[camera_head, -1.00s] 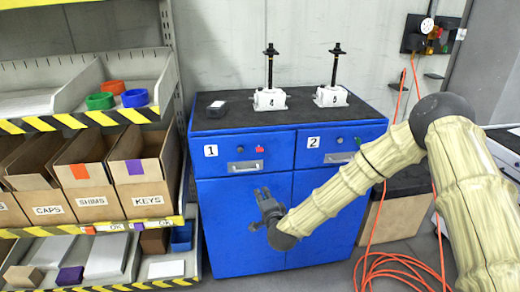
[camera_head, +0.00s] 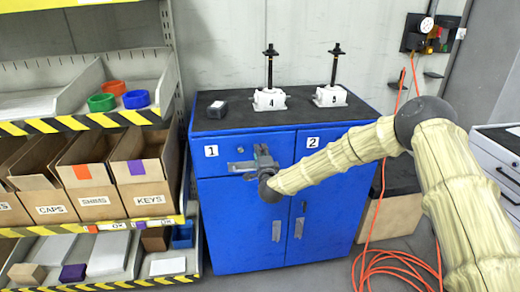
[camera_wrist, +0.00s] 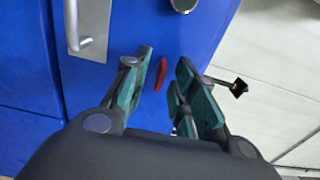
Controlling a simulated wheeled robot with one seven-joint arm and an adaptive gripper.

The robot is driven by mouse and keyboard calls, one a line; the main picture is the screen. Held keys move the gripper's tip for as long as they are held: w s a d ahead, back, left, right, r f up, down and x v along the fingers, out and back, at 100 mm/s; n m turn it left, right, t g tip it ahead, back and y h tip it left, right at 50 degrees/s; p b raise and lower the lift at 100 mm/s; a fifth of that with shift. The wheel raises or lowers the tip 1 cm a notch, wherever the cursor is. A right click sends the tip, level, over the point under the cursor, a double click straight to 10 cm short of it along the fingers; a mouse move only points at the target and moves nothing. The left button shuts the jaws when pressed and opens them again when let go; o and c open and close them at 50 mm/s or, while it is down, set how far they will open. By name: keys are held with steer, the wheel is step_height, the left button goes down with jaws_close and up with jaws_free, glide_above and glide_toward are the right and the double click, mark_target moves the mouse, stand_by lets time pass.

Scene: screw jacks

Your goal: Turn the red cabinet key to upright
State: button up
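The red key (camera_wrist: 160,74) sits on the front of the blue cabinet (camera_head: 225,225), in the drawer marked 1. In the wrist view its long side runs roughly parallel to the drawer handle (camera_wrist: 88,30), slightly tilted, so it looks closer to lying flat than upright. My gripper (camera_wrist: 165,80) is open, with one finger on each side of the key and visible gaps. Whether the fingertips reach as deep as the key I cannot tell. In the head view my gripper (camera_head: 263,155) is at the drawer front and hides the key.
A round silver knob (camera_wrist: 183,4) is close by the key. A shelf rack (camera_head: 180,170) with bins stands close on the left. An orange cable (camera_head: 390,262) lies on the floor.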

steer(key=shift+w+a, duration=0.2)
steer(key=shift+w, duration=0.75)
steer(key=shift+c, duration=0.4)
jaws_close()
